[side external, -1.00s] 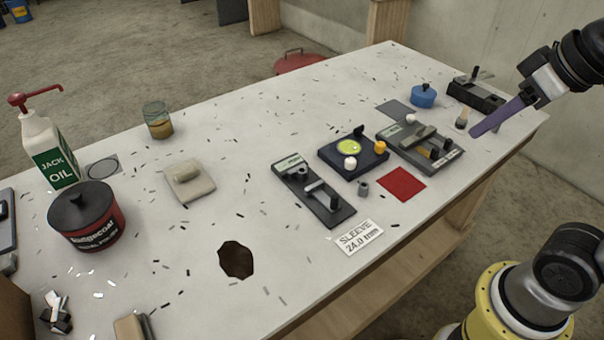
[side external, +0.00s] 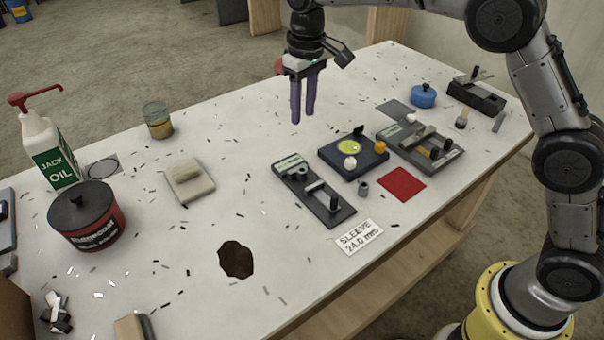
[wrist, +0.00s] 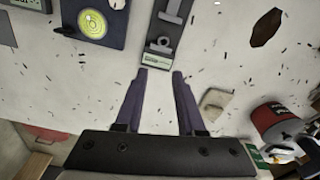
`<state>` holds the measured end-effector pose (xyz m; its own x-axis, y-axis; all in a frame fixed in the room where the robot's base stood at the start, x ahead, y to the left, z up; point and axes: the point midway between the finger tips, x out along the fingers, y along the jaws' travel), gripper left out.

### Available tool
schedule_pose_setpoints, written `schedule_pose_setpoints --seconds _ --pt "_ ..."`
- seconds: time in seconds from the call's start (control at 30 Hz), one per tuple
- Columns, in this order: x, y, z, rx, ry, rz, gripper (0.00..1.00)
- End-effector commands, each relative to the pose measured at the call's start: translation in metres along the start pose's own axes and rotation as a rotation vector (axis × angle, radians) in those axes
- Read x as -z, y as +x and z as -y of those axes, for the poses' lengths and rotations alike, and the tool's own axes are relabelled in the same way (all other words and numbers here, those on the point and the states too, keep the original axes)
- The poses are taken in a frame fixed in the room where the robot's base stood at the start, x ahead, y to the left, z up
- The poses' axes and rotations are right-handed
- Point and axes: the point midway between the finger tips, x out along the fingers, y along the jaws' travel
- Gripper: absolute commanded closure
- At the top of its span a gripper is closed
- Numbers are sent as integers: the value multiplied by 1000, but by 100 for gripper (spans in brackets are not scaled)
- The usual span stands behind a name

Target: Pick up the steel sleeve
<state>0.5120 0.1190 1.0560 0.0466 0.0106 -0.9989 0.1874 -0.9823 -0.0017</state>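A small grey metal cylinder with a dark open top, which looks like the steel sleeve (side external: 363,188), stands on the bench between the dark gauge block (side external: 340,212) and the red square (side external: 401,184). I cannot make it out in the wrist view. A card (side external: 357,237) reading "SLEEVE 24.0 mm" lies in front of it. My gripper (side external: 302,119) hangs above the bench, behind and left of the cylinder and well clear of it. Its purple fingers point down. In the wrist view my gripper (wrist: 161,74) is open, with nothing between the fingers.
A navy block with a yellow-green round level (side external: 349,147) and a larger gauge fixture (side external: 440,164) stand close by. A beige pad (side external: 189,182), red tin (side external: 87,220), oil bottle (side external: 50,150) and jar (side external: 157,120) are left. A dark hole or stain (side external: 236,260) marks the front.

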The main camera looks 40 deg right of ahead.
Motion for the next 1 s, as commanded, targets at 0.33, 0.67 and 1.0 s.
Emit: schedule_pose_setpoints --seconds 0.33,0.67,1.0 --pt "-4 55 9 -2 -18 53 62" --pt "-6 106 9 -2 -18 50 62" --pt "-12 139 7 -2 -17 52 62"
